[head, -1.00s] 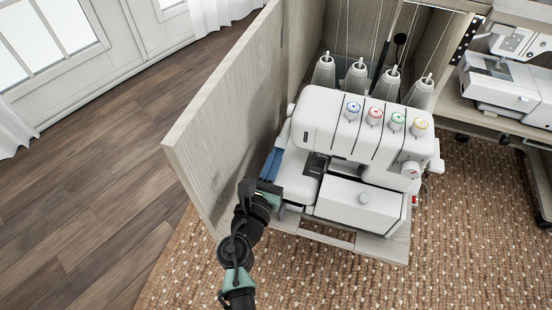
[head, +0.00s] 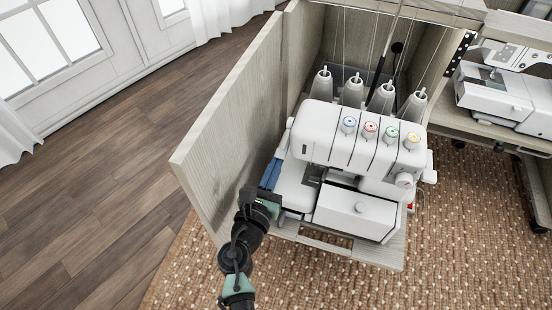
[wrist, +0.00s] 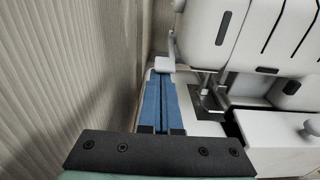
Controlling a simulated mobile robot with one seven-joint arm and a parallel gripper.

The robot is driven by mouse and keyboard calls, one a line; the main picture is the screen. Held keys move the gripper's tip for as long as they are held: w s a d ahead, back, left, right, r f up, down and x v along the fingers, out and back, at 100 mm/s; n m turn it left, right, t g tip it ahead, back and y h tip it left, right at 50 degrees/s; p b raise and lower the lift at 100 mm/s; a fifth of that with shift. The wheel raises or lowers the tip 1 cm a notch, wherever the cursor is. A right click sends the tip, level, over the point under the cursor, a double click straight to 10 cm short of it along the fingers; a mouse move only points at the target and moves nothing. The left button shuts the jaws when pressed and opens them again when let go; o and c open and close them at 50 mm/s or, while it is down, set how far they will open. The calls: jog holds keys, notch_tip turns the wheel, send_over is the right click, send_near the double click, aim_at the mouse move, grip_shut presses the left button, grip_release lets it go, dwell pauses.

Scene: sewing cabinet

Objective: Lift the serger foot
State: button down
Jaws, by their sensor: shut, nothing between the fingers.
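The white serger (head: 350,135) stands on a pulled-out wooden shelf, with several coloured dials on its front. Its foot area (wrist: 207,97) shows in the wrist view as dark and metal parts under the head, right of my fingers. A white lever tab (wrist: 165,63) hangs at the serger's left side, right at my fingertips; I cannot tell whether they touch. My gripper (head: 272,172) has blue fingers pressed together, with nothing between them. It lies along the serger's left side, over the white bed, and shows in the wrist view (wrist: 160,85).
A wooden cabinet door (head: 225,125) stands open close to my gripper's left. Thread cones (head: 351,90) stand behind the serger. A second sewing machine (head: 495,95) sits on a shelf at the right. The woven rug (head: 460,230) and wooden floor (head: 100,190) are clear.

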aim_at(280, 149)
jog(key=shift+r+p, duration=0.25)
jog(key=shift+p, duration=0.45)
jog(key=r+g+p, duration=0.1)
jog(key=p, duration=0.3)
jog(key=r+g+p, duration=0.1)
jog(key=p, duration=0.4)
jog(key=shift+s+a+r+y, duration=0.1)
jog(key=shift+s+y, duration=0.1)
jog(key=shift+y, duration=0.1)
jog(key=r+g+p, duration=0.1)
jog(key=g+p, duration=0.1)
jog(key=p, duration=0.5)
jog(key=r+g+y+p, duration=0.1)
jog(key=g+p, duration=0.1)
jog(key=p, duration=0.6)
jog(key=shift+s, duration=0.1)
jog(key=shift+r+p, duration=0.8)
jog(key=shift+p, duration=0.15)
